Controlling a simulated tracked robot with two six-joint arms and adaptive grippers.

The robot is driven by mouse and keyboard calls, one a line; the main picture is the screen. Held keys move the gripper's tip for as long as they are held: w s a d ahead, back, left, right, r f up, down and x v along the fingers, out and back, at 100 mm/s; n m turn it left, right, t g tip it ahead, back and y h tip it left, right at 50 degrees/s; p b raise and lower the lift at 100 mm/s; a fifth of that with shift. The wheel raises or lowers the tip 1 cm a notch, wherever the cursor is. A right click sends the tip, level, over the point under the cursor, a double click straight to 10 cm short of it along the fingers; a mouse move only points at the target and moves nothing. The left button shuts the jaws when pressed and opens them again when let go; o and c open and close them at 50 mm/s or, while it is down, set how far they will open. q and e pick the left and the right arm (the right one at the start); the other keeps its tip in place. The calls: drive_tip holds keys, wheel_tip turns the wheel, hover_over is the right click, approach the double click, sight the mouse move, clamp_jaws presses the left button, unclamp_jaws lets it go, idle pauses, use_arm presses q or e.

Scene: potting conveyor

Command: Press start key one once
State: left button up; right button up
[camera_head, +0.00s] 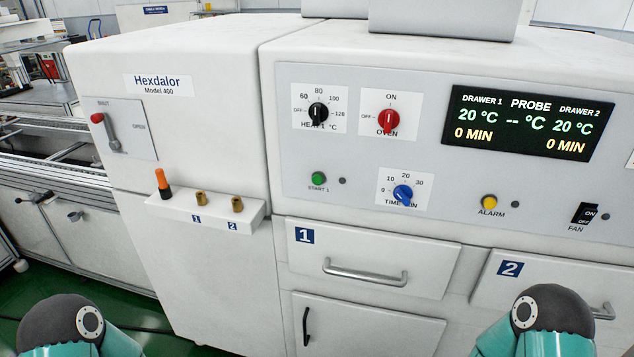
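The start key one is a round green button (318,179) labelled START 1, on the left part of the grey control panel (440,193). A small dark lamp (342,181) sits just right of it. The panel is on the front of a white machine marked Hexdalor Model 400. Parts of my two teal and dark arms show at the bottom left and bottom right corners. Neither gripper shows in the view, and nothing covers the green button.
Near the button are a black HEAT 1 knob (318,112), a red OVEN knob (388,121), a blue TIME knob (402,194) and a yellow ALARM button (489,202). A small ledge (214,214) with an orange-topped item (162,181) juts out at left. Drawer 1's handle (364,272) sticks out below.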

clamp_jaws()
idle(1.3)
